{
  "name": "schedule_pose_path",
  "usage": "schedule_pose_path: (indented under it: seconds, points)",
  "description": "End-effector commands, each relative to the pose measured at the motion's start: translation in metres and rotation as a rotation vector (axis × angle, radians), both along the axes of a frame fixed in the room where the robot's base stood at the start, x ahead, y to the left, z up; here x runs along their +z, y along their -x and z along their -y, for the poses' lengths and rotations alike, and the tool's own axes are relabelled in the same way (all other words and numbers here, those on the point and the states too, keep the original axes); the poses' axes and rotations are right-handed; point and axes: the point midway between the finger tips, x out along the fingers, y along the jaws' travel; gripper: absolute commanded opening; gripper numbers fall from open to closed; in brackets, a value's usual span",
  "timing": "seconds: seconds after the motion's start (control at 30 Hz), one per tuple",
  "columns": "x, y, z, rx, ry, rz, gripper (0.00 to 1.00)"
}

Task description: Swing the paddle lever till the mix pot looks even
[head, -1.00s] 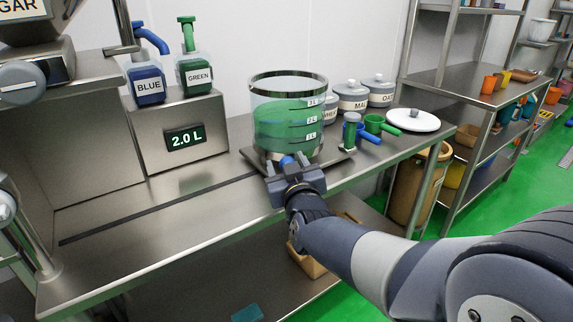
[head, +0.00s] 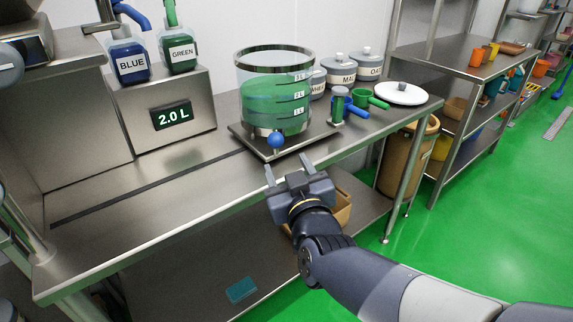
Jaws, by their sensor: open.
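The mix pot (head: 273,97) is a clear cylinder with a dark rim and level marks, standing on a metal base plate (head: 318,130) on the steel table. The paddle lever's blue ball knob (head: 276,140) sits at the pot's front foot; the rest of the lever is hard to make out. My gripper (head: 288,172) is open and empty, in front of the table edge, below and apart from the knob.
A box with a 2.0 L display (head: 171,116) carries blue (head: 129,62) and green (head: 179,52) pump bottles. The table front left is clear.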

Motion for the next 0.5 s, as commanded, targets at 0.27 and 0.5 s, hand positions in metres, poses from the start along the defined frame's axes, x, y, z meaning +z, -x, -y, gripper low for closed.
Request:
schedule_pose_path:
  seconds: [0.27,0.5]
  points:
    - [0.006,-0.003,-0.007,-0.012,-0.04,-0.006,0.54]
    - [0.021,-0.011,-0.036,-0.158,-0.258,-0.038,0.54]
